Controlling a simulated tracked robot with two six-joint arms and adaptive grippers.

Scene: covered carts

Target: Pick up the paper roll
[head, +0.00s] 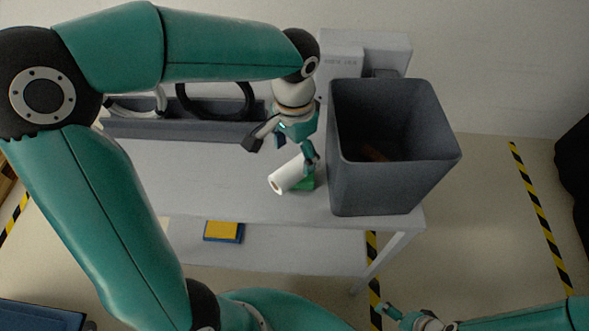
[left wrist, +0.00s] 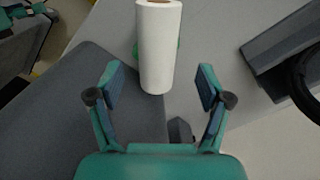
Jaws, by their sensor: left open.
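The white paper roll (head: 287,175) lies on its side on the cart top, left of the dark grey bin, touching or resting over a small green object (head: 305,184). In the left wrist view the roll (left wrist: 158,50) stretches ahead between the fingers' lines, its near end just beyond the fingertips. My left gripper (head: 282,152) is open and empty, above and behind the roll in the head view; its fingers also show in the left wrist view (left wrist: 160,82). My right gripper (head: 392,312) is low at the bottom right, away from the cart; its jaws are too small to judge.
The dark grey bin (head: 345,190) stands right beside the roll. A grey trough (head: 180,130) with black and white rings lies along the back left. A yellow and blue item (head: 223,231) sits on the lower shelf. The cart top (head: 200,185) left of the roll is clear.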

